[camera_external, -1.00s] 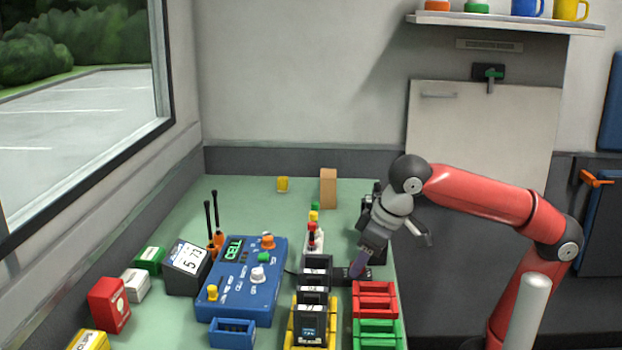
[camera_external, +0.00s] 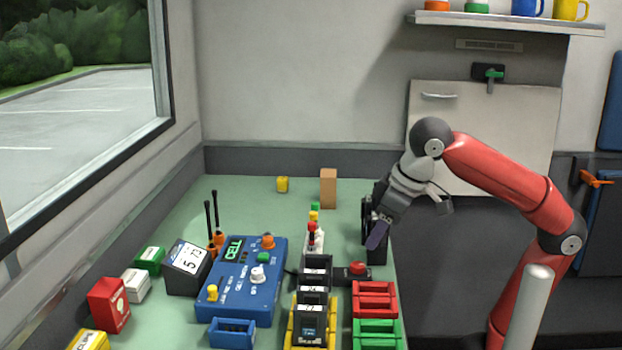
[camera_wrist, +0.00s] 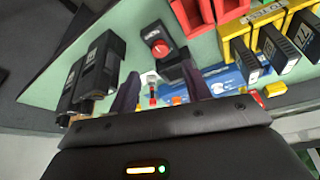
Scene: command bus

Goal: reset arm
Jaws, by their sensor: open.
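My gripper (camera_external: 378,236) is above the right side of the green table (camera_external: 240,195), beside a black device (camera_external: 377,252) near the table's right edge. In the wrist view my gripper (camera_wrist: 160,92) shows two dark fingers spread apart with nothing held between them. Below and beyond them is a black box with a red button (camera_wrist: 160,48); the red button box also shows in the external view (camera_external: 357,270), lower left of my gripper.
A blue console (camera_external: 240,290) reading "CELL" stands mid-table. Black modules (camera_external: 312,315) stand in a yellow rack. Red (camera_external: 374,300) and green (camera_external: 376,334) trays sit at the front right. A tan block (camera_external: 328,188) stands at the back. A shelf (camera_external: 505,20) hangs above.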

